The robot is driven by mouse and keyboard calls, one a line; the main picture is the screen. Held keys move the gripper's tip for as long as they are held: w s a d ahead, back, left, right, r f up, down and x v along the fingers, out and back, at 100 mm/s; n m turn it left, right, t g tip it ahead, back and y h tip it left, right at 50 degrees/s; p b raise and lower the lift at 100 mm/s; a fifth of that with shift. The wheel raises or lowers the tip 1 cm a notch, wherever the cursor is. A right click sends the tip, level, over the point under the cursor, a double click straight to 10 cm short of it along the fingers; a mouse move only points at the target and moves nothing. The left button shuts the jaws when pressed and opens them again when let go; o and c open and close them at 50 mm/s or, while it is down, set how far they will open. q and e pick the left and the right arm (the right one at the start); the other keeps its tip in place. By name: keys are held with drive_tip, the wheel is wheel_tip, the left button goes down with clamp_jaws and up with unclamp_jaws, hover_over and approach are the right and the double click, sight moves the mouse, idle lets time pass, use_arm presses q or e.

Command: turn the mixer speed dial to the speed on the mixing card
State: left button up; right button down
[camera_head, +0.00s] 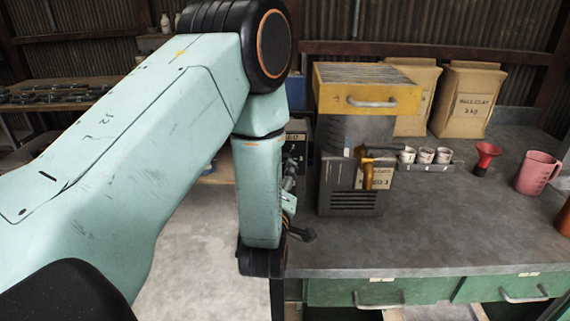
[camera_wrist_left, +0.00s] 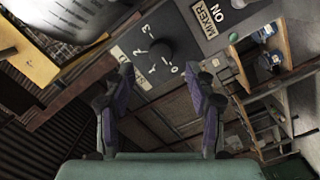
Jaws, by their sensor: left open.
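The mixer speed dial, a black round knob (camera_wrist_left: 160,51), sits on a dark panel in the left wrist view, with white numbers around it and a SPEED label beside it. Where its pointer stands is too dark to tell. My left gripper (camera_wrist_left: 165,75) is open, its two purple-lined fingers apart on either side below the dial and not visibly touching it. In the head view the left gripper (camera_head: 292,200) is partly hidden behind my arm. A pale card (camera_head: 378,178) on the grey machine's front shows a 3; its other writing is partly covered. My right gripper is out of view.
A yellow drawer unit (camera_head: 366,98) stands above the grey machine. Several white cups (camera_head: 425,156), a red funnel (camera_head: 485,158) and a pink jug (camera_head: 537,172) stand on the grey counter (camera_head: 440,225). Clay bags (camera_head: 468,100) are behind. The counter's front is clear.

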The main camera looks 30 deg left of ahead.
use_arm(q)
drive_tip(key=x, duration=0.5)
drive_tip(key=shift+w+a+f, duration=0.2)
drive_tip(key=shift+w+a, duration=0.05)
drive_tip(key=shift+w, duration=0.05)
drive_tip(key=shift+s+d+r, duration=0.15)
drive_tip(key=shift+s+r, duration=0.2)
drive_tip(key=shift+c, duration=0.2)
drive_tip(key=shift+w+a+f, duration=0.2)
drive_tip(key=shift+w+f, duration=0.1)
drive_tip(key=c, duration=0.4)
drive_tip(key=shift+d, duration=0.15)
drive_tip(key=c, duration=0.3)
drive_tip(key=shift+s, duration=0.1)
drive_tip(key=c, duration=0.4)
drive_tip(key=shift+r, duration=0.1)
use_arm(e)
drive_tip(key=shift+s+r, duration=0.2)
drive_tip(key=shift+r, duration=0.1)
